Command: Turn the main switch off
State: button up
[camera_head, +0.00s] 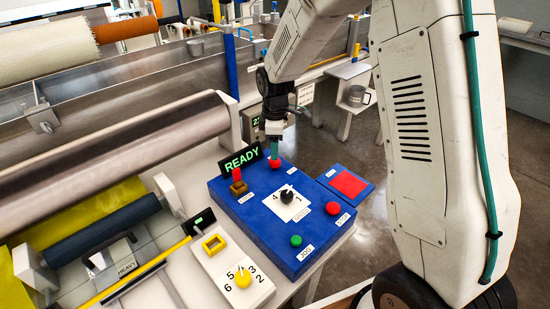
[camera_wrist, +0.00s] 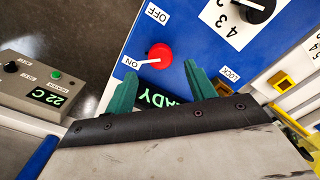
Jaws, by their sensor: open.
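The main switch is a round red knob with a white pointer on the blue control box. In the wrist view the knob (camera_wrist: 160,56) lies between an ON label (camera_wrist: 131,64) and an OFF label (camera_wrist: 157,13), and its pointer aims at ON. In the head view the knob (camera_head: 275,163) sits at the box's far edge, just below my gripper. My gripper (camera_head: 274,147) points down over it with green fingers. In the wrist view my gripper (camera_wrist: 162,86) is open, with the knob showing beyond the gap. I cannot tell whether the fingers touch it.
The blue box (camera_head: 260,232) carries a READY display (camera_head: 241,160), a red lock piece (camera_head: 238,183), a black selector (camera_head: 287,196), a red button (camera_head: 332,208) and a green button (camera_head: 296,240). A grey 22 C controller (camera_wrist: 40,82) stands nearby. A steel roller (camera_head: 110,155) lies left.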

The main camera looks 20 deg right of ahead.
aim_at(275, 164)
notch_tip(275, 164, down, 5)
jog(key=shift+f, duration=0.2)
jog(key=c, duration=1)
